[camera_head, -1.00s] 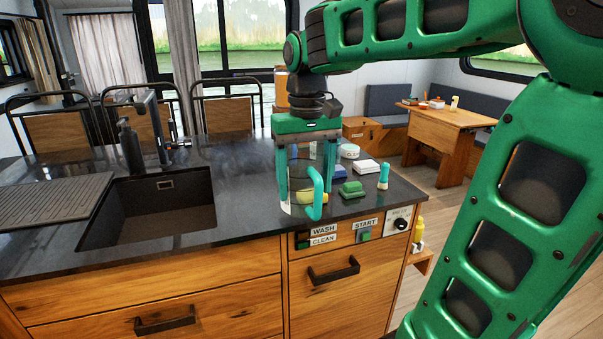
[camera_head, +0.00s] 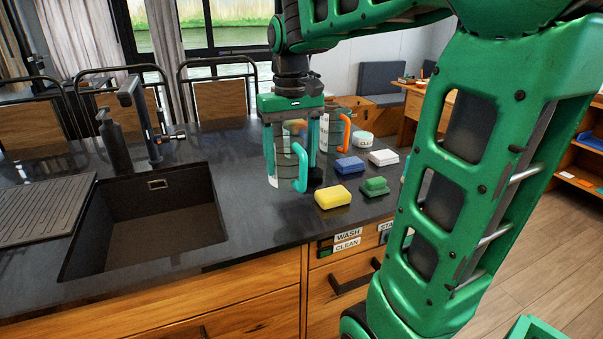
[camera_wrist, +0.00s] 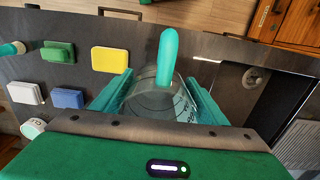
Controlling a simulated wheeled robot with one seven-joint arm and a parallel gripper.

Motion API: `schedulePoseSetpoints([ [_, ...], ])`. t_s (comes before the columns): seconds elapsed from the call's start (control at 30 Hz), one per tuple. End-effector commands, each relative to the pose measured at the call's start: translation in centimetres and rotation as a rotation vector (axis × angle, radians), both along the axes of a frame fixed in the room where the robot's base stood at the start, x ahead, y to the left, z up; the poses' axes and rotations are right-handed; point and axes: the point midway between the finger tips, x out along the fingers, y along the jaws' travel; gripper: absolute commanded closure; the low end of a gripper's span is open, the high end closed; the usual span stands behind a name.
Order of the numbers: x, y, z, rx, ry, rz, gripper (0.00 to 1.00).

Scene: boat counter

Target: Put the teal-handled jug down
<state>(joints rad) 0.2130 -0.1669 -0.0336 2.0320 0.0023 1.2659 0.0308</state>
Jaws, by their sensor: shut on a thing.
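The clear jug (camera_head: 283,168) with the teal handle (camera_head: 301,168) is upright between the fingers of my gripper (camera_head: 291,160), over the dark counter right of the sink. My gripper is shut on the jug's body, with the handle facing the counter's front. In the wrist view the teal handle (camera_wrist: 168,55) rises clear of the fingers, and the jug's rim and body (camera_wrist: 155,95) sit between them. I cannot tell whether the jug's base touches the counter (camera_head: 245,205).
A yellow sponge (camera_head: 333,197), green (camera_head: 375,186), blue (camera_head: 350,165) and white (camera_head: 383,158) blocks lie right of the jug. An orange-handled jug (camera_head: 334,128) and a round white container (camera_head: 363,141) stand behind. The sink (camera_head: 150,215) is left; counter between is clear.

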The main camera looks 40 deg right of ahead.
Motion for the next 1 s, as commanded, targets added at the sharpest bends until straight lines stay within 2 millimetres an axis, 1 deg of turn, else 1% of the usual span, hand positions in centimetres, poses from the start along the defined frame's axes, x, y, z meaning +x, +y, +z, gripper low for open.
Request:
schedulePoseSetpoints([
  [0.03,0.6,-1.0,-0.7,0.001,0.004,-0.005,0.57],
  [0.2,2.6,-3.8,-2.7,0.001,0.003,-0.007,0.57],
  [0.4,4.4,-6.1,-4.4,-0.001,0.0,-0.006,0.57],
  [0.5,4.8,-6.6,-4.8,0.0,0.0,-0.005,0.57],
  [0.63,4.9,-6.7,-5.3,0.0,0.0,-0.004,0.57],
  [0.9,4.8,-6.6,-8.6,0.0,0.001,-0.003,0.57],
  [1.0,4.9,-6.6,-8.9,0.0,-0.001,-0.003,0.57],
])
